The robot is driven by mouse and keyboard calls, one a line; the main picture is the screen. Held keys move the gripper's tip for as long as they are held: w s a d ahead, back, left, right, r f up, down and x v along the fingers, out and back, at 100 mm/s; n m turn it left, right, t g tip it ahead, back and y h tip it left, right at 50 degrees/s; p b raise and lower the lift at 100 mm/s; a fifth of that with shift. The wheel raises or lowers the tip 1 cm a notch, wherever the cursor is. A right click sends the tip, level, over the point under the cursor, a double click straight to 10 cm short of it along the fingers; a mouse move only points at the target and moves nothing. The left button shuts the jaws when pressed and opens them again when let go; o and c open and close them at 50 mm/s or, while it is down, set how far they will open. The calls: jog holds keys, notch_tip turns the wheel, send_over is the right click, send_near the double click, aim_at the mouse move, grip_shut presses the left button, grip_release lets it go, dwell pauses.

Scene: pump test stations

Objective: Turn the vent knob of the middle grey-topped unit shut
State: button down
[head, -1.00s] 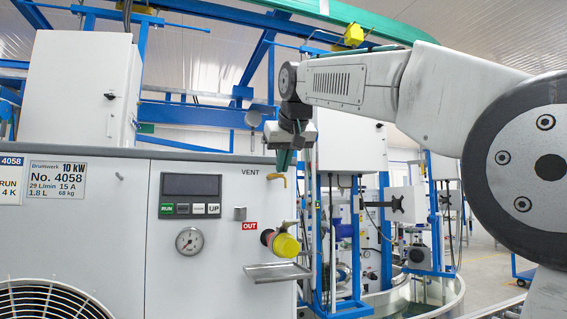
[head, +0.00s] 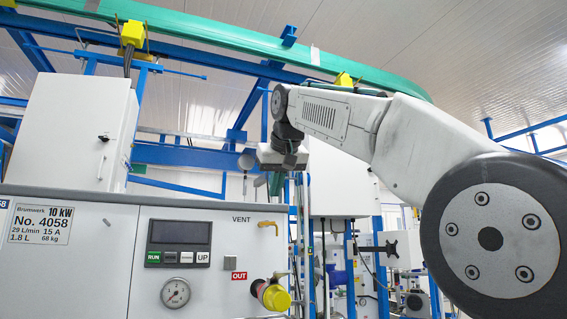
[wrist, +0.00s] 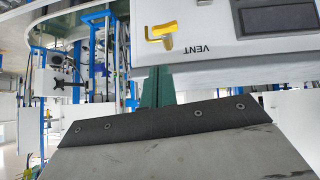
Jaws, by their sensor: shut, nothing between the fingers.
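The unit (head: 75,262), marked No. 4058, fills the lower left of the head view. Its yellow vent knob (head: 268,225) sits under the word VENT at the panel's upper right. The knob's handle lies roughly level, with a bent end. In the wrist view the vent knob (wrist: 161,33) shows near the top, beside upside-down VENT lettering. My gripper (head: 276,186) hangs above the knob in the head view, apart from it. Its green fingers (wrist: 154,82) are shut and empty, and the knob is clear of them in the wrist view.
A yellow-capped outlet (head: 273,296) juts out below the knob, near the red OUT label. A gauge (head: 175,292) and a display (head: 180,240) are to the left. A white cabinet (head: 78,130) stands behind. Blue frames stand at the right.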

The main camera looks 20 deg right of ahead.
jog(key=d+v, duration=0.1)
jog(key=v, duration=0.6)
send_over(268, 223)
jog(key=s, duration=0.1)
notch_tip(268, 223, down, 6)
jog(key=f, duration=0.2)
jog(key=d+f, duration=0.1)
jog(key=f, duration=0.1)
jog(key=shift+f, duration=0.1)
